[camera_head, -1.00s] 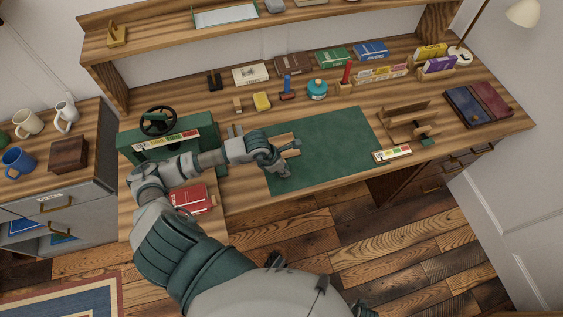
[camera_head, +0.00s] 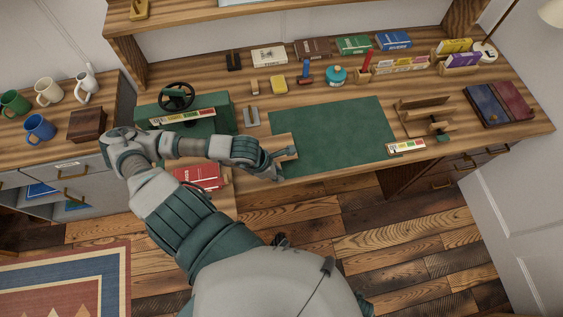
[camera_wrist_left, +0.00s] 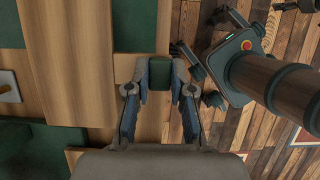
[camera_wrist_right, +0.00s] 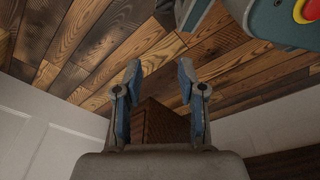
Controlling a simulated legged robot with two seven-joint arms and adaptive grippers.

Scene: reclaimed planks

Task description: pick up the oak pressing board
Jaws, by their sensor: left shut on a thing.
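The oak pressing board (camera_head: 281,141) is a flat, pale brown board at the left end of the green mat, partly hidden by my left gripper. It also shows in the left wrist view (camera_wrist_left: 66,60), close beside the fingers, with green mat on both sides of it. My right gripper (camera_wrist_right: 158,85) is open, fingers apart, away from the desk top. A dark brown block-like thing shows behind its fingers.
The green mat (camera_head: 340,130) is clear right of the board. A green press (camera_head: 215,125) with a black wheel and red books (camera_head: 198,177) stand left of my gripper. A wooden stand (camera_head: 425,115) is at the right. Small tools and books line the back.

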